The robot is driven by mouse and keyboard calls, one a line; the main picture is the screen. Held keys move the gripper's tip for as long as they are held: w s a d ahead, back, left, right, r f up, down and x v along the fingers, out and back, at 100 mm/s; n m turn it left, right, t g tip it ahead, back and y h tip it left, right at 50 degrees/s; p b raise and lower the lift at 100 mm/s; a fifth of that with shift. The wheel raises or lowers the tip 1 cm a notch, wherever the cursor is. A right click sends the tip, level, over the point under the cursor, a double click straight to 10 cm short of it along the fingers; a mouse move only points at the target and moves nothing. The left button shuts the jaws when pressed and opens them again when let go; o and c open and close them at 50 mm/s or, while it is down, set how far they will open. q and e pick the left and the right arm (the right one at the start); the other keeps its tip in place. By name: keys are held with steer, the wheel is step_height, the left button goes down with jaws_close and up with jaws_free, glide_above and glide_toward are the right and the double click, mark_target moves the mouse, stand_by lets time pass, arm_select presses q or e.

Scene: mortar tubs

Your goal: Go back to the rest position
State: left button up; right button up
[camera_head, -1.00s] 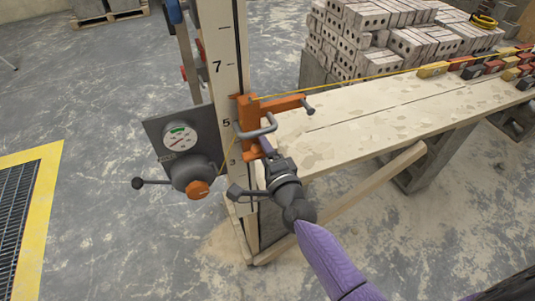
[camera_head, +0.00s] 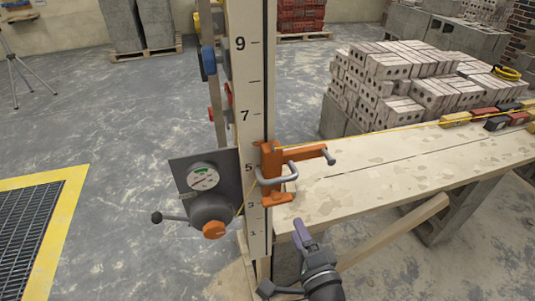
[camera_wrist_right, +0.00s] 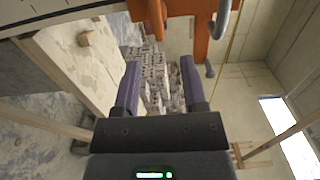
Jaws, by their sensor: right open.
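My right gripper (camera_head: 301,236) is low in the head view, below the orange clamp and just off the near end of the plank bench. One purple finger shows there. In the right wrist view its two purple fingers (camera_wrist_right: 160,85) stand apart with nothing between them. The orange clamp (camera_head: 270,172) with its grey handle sits on the numbered upright post (camera_head: 250,95). The clamp also shows at the top of the right wrist view (camera_wrist_right: 203,45), beyond the fingers. My left gripper is not in view.
The plank bench (camera_head: 380,180) runs off to the right, with a slanted brace (camera_head: 395,232) beneath. A gauge plate with a dial (camera_head: 203,178) and a crank lever juts left of the post. Stacked bricks (camera_head: 400,80) stand behind. Open floor (camera_head: 120,130) lies left.

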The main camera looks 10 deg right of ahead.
steer(key=s+a+f+n+g+y, duration=0.3)
steer(key=s+a+n+g+y, duration=0.35)
steer(key=n, duration=0.75)
steer(key=s+d+f+n+g+h, duration=0.1)
steer(key=s+d+n+g+h, duration=0.55)
steer(key=s+g, duration=0.35)
steer(key=s+f+h, duration=0.1)
steer(key=s+f, duration=0.3)
steer(key=f, duration=1.4)
steer(key=s+d+f+g, duration=0.1)
steer(key=s+d+f, duration=0.2)
steer(key=s+f, duration=0.7)
steer(key=s, duration=0.3)
steer(key=shift+s+d+f, duration=0.15)
steer(key=shift+s+f, duration=0.2)
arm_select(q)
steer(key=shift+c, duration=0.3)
